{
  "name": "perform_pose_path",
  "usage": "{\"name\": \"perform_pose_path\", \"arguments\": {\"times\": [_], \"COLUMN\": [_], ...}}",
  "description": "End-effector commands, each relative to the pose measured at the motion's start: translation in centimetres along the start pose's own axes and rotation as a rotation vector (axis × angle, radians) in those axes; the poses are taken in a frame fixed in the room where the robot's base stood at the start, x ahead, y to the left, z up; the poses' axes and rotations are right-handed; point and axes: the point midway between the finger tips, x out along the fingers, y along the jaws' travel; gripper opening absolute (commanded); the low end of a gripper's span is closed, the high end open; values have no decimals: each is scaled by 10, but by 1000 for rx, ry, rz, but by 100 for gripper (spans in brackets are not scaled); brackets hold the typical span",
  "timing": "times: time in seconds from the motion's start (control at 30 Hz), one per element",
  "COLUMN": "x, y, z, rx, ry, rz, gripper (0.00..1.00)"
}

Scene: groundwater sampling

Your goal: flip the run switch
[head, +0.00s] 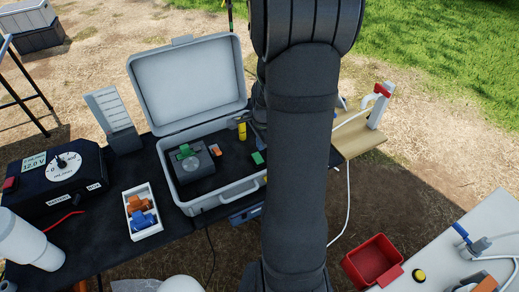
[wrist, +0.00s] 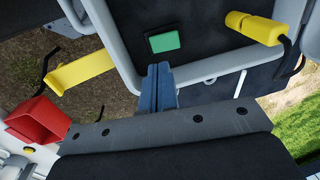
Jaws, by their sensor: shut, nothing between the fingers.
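A black control box (head: 60,182) with a white dial and a 12.0 V display stands on the left of the dark table. A small red switch-like part (head: 8,184) sits at its left edge. No legible run label shows, so I cannot tell for sure which part is the run switch. My gripper (wrist: 158,72) is shut and empty in the wrist view. Its blue-grey fingers are over the right side of the open grey case (head: 222,200), near a green block (wrist: 164,41). In the head view my arm hides the gripper. The control box is outside the wrist view.
The case holds a device with a green top (head: 193,162) and a yellow cylinder (head: 242,130). A white tray (head: 155,231) holds orange and blue parts. A red bin (head: 374,261) is at lower right.

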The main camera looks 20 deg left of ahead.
Motion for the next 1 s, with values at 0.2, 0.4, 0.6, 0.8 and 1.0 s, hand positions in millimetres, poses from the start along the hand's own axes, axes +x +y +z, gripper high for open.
{"name": "perform_pose_path", "arguments": {"times": [0.2, 0.4, 0.6, 0.8, 1.0], "x": [-40, -61, -68, -68, -68], "y": [1, 3, 3, 3, -9], "z": [0, 0, 0, 0, 1], "rx": [0, 1, 1, 0, 0], "ry": [2, 1, 0, 0, 4], "rz": [-5, -2, -1, -1, -45], "gripper": [0, 0, 0, 0, 0]}}
